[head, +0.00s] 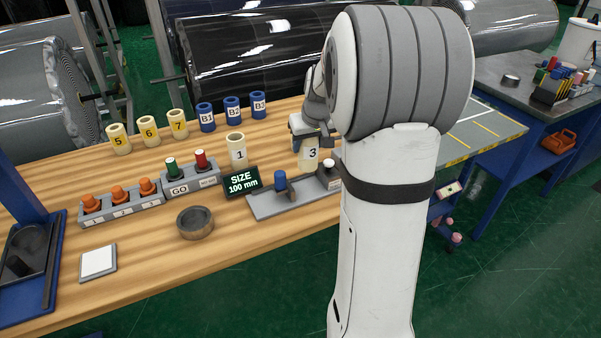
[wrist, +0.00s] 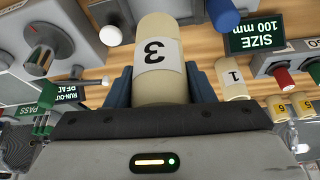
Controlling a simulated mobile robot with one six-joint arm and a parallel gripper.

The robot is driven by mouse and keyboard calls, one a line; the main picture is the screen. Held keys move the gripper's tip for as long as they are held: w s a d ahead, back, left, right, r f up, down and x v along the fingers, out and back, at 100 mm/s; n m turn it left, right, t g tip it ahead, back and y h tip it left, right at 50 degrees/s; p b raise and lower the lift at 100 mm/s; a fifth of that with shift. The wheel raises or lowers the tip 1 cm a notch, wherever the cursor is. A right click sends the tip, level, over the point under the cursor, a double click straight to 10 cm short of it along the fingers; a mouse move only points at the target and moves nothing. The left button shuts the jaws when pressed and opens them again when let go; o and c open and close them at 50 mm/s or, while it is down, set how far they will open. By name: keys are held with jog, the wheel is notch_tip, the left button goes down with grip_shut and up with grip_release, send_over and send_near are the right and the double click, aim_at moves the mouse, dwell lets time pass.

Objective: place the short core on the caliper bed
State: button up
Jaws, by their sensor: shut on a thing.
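My gripper (head: 309,140) is shut on a cream core labelled 3 (head: 308,158). In the wrist view the core (wrist: 157,50) sits upside down in the picture between the two blue-grey fingers (wrist: 160,88). The held core is behind the bed in the head view. I cannot tell whether its base touches the bench. My arm hides the area to the right.
A cream core labelled 1 (head: 237,150) stands behind the size display (head: 242,183), which reads 100 mm. Several cream and blue cores stand farther back left. A dark ring (head: 195,222) and a white pad (head: 98,262) lie at the front. Button boxes (head: 122,203) stand left.

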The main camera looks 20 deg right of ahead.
aim_at(308, 165)
jog(key=shift+a+f, duration=0.1)
jog(key=shift+f, duration=3.95)
jog(key=o, duration=1)
jog(key=shift+o, duration=0.2)
jog(key=shift+r, duration=0.1)
jog(key=shift+s+r, duration=0.1)
jog(key=shift+r, duration=0.15)
jog(key=v, duration=1.1)
jog(key=shift+s+r, duration=0.15)
jog(key=shift+s, duration=0.05)
jog(key=s+a+f+g, duration=0.1)
jog(key=s+a, duration=0.7)
jog(key=s, duration=0.2)
jog(key=s+a+f+n, duration=0.1)
jog(key=s+a, duration=0.7)
jog(key=s, duration=0.3)
jog(key=shift+s+g, duration=0.25)
jog(key=shift+g, duration=0.15)
jog(key=shift+a+f, duration=0.1)
jog(key=shift+c, duration=0.5)
